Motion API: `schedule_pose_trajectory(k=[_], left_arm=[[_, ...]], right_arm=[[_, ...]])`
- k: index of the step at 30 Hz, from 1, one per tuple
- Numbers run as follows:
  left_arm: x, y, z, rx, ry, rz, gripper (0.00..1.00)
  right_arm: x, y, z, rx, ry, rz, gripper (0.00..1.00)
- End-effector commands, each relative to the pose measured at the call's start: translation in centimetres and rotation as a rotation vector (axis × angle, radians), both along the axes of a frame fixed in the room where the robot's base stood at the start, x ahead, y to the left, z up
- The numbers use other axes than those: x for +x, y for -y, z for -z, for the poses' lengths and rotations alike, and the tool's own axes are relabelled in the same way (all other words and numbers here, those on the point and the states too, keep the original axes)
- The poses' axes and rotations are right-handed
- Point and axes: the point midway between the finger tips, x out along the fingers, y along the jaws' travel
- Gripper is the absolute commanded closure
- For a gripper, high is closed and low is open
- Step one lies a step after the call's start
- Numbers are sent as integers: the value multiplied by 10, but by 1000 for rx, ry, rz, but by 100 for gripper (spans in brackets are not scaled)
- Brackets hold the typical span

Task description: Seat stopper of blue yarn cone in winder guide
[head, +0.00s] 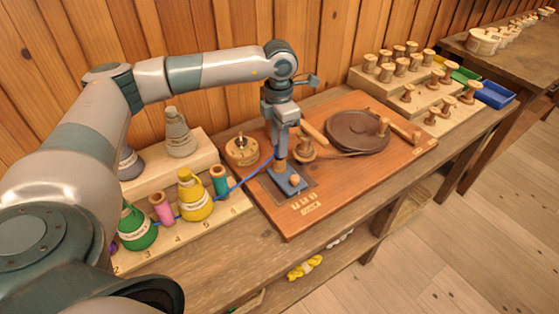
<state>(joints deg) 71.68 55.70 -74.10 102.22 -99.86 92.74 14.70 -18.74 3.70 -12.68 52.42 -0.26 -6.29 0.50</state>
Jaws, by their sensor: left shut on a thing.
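My left gripper (281,153) points straight down over the winder board and is shut on a small wooden stopper (281,164). A blue yarn runs from the stopper down and left, past the teal spool and behind the yellow cone. The blue cone itself is not clearly seen; my left arm covers part of the rack. Whether the stopper touches the guide I cannot tell. My right gripper is not in view.
The winder board (350,187) carries a dark turntable (357,131) and a round wooden piece (241,151) near the gripper. A numbered rack (236,203) holds green, pink, yellow and teal yarn at left. A stepped spool stand (405,89) and coloured trays stand at back right.

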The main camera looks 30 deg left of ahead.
Motion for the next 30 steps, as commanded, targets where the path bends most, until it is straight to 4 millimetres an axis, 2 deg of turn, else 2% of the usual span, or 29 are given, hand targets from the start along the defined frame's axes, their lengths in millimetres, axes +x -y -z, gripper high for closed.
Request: schedule_pose_trajectory(k=[13,14,16,22,23,24,25,30], left_arm=[[0,0,16,0,0,0,97],[0,0,15,0,1,0,72],[0,0,14,-1,1,0,55],[0,0,14,0,0,0,55],[0,0,14,0,0,0,52],[0,0,14,0,0,0,43],[0,0,14,0,0,0,39],[0,0,14,0,0,0,39]], right_arm=[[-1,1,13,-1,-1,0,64],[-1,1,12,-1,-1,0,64],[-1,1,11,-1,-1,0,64],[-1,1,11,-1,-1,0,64],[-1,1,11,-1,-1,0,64],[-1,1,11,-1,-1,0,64],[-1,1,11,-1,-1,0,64],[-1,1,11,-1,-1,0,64]])
